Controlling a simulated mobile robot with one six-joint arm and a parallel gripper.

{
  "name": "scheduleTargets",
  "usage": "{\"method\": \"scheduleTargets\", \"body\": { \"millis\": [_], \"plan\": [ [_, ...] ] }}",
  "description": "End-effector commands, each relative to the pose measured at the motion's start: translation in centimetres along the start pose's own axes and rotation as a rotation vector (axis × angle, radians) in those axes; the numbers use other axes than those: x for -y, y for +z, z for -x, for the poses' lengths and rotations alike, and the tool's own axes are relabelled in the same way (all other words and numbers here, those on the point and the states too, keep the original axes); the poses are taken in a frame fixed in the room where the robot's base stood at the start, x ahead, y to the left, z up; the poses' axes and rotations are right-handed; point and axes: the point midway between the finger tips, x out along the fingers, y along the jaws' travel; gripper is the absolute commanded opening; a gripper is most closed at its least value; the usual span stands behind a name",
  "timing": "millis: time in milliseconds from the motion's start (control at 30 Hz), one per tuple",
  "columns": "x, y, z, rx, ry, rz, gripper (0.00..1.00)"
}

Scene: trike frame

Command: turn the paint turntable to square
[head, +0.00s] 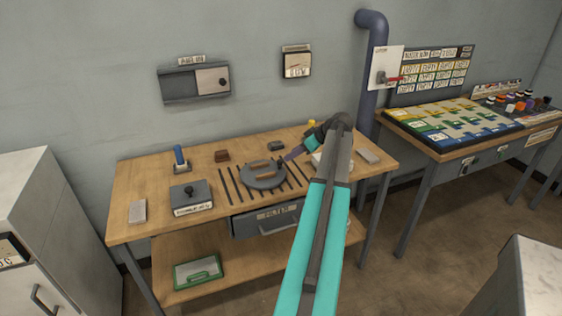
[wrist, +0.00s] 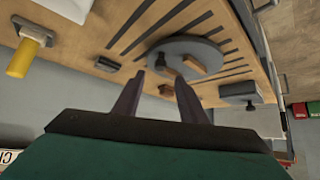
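The paint turntable (head: 264,177) is a dark grey round disc on the wooden workbench, among dark slots in the top. Brown block-like pieces show on it. In the wrist view the disc (wrist: 190,48) carries a brown block (wrist: 208,62) and a dark knob (wrist: 167,62) near its edge. My gripper (head: 288,157) is just right of and behind the disc in the head view. In the wrist view my gripper (wrist: 160,78) has its fingers apart, with the fingertips close to the disc's near edge. Nothing is clearly held. Whether the fingers touch the disc cannot be told.
A grey box with a knob (head: 190,196), a blue-handled tool (head: 180,158) and small blocks stand on the bench (head: 125,195). A grey drawer (head: 262,219) hangs below. A blue pipe (head: 368,80) rises behind. A second table (head: 425,150) with a coloured board is at right.

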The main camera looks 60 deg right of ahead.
Motion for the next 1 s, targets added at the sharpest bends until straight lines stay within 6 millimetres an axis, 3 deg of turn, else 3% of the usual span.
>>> {"method": "scheduleTargets", "body": {
  "millis": [600,1000],
  "plan": [
    [-0.1,0.0,-8.1,0.001,-0.001,-0.002,0.38],
    [-0.1,0.1,-9.0,0.000,0.001,-0.002,0.38]
  ]
}}
